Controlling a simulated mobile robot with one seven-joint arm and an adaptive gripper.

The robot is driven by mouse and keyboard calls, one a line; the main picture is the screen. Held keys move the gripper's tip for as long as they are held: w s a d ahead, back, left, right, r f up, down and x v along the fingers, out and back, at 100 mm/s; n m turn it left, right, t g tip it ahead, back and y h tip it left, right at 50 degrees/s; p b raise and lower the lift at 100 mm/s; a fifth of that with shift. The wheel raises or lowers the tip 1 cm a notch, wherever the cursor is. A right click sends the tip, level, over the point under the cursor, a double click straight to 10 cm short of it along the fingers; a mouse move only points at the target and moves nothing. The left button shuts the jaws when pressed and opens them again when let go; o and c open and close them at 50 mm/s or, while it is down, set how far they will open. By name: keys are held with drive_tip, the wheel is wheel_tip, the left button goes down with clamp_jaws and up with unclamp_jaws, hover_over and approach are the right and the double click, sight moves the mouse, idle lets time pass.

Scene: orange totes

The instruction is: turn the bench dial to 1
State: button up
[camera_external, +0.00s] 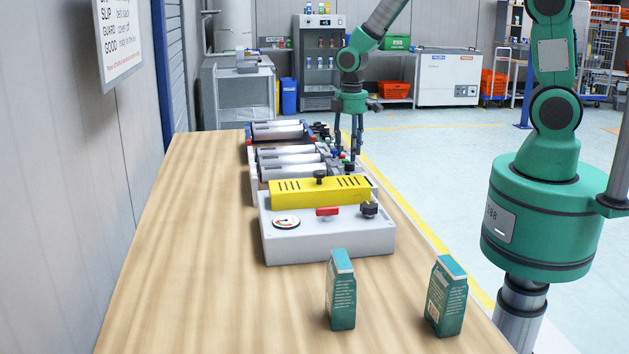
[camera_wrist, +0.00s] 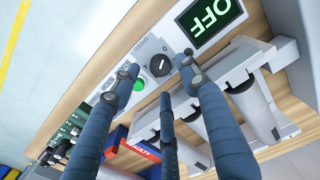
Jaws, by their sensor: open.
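The bench dial (camera_wrist: 160,65) is a round black knob with a pale pointer line, on a light grey panel in the wrist view. I cannot read which mark it points to. A display (camera_wrist: 211,16) beside it shows OFF in green, upside down in the picture. My gripper (camera_wrist: 161,77) is open, its blue fingers spread around the dial's place in the picture, with nothing between them. I cannot tell whether a fingertip touches the dial. In the external view my gripper (camera_external: 350,148) points down over the bench's right edge; the dial is too small to make out there.
A green button (camera_wrist: 138,85) sits close to the dial. Rollers (camera_external: 290,160) lie in trays to the left of my gripper. A grey box with a yellow cover (camera_external: 320,192) and two green cartons (camera_external: 341,290) (camera_external: 446,296) stand nearer. The bench's left side (camera_external: 190,240) is clear.

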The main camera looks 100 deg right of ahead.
sight(350, 163)
drive_tip(key=shift+f, duration=1.95)
drive_tip(key=shift+c, duration=0.5)
clamp_jaws()
